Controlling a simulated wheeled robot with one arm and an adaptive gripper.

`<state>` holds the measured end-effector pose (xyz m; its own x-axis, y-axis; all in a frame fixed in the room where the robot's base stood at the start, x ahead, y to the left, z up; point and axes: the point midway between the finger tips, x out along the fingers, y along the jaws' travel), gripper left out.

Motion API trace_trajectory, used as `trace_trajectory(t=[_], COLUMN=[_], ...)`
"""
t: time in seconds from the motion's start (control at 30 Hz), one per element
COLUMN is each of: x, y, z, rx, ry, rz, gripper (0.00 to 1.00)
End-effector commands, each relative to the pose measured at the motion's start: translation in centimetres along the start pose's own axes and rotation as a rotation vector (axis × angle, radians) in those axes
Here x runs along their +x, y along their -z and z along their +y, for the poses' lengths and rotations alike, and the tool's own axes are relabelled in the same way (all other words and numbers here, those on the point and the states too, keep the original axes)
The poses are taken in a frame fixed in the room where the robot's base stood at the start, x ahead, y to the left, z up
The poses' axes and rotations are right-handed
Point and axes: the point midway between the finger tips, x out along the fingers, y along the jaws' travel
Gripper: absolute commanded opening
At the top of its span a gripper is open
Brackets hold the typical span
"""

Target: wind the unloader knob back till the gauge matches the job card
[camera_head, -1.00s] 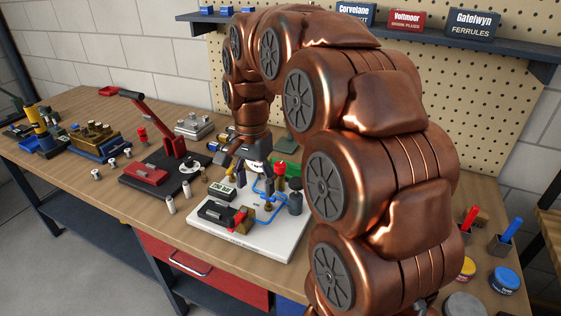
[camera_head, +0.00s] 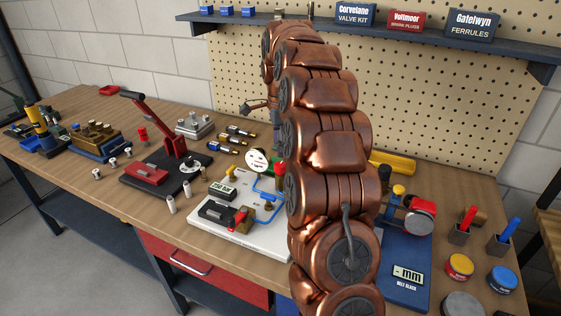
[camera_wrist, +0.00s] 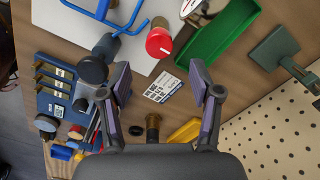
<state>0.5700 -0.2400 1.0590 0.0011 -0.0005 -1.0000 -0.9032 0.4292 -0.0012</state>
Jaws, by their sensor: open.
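The red knob (camera_head: 279,168) stands at the back right of the white base plate (camera_head: 222,240), partly behind my arm. In the wrist view the knob (camera_wrist: 159,42) is upper centre, with a white mark on its top. The round white gauge (camera_head: 257,161) is just left of the knob; its reading is too small to make out. In the wrist view the gauge (camera_wrist: 205,8) is cut by the top edge. A white printed card (camera_wrist: 163,87) lies between my fingers in the picture, its text unreadable. My gripper (camera_wrist: 162,82) is open and empty, apart from the knob.
A green tray (camera_wrist: 212,38) lies beside the knob. Blue tubing (camera_head: 268,205) runs over the plate. A black stand with a red lever (camera_head: 157,120) is to the left. A blue unit (camera_head: 405,262) and cups stand right. A pegboard (camera_head: 450,110) closes off the back.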

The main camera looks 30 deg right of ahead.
Motion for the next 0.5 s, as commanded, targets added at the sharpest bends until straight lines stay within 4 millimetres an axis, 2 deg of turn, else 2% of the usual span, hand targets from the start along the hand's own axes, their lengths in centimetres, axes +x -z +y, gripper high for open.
trace_trajectory(t=[0.5], x=[5.7], y=[0.0], z=[0.2], rx=[-0.003], ry=[-0.006], rz=[0.001], gripper=[0.64])
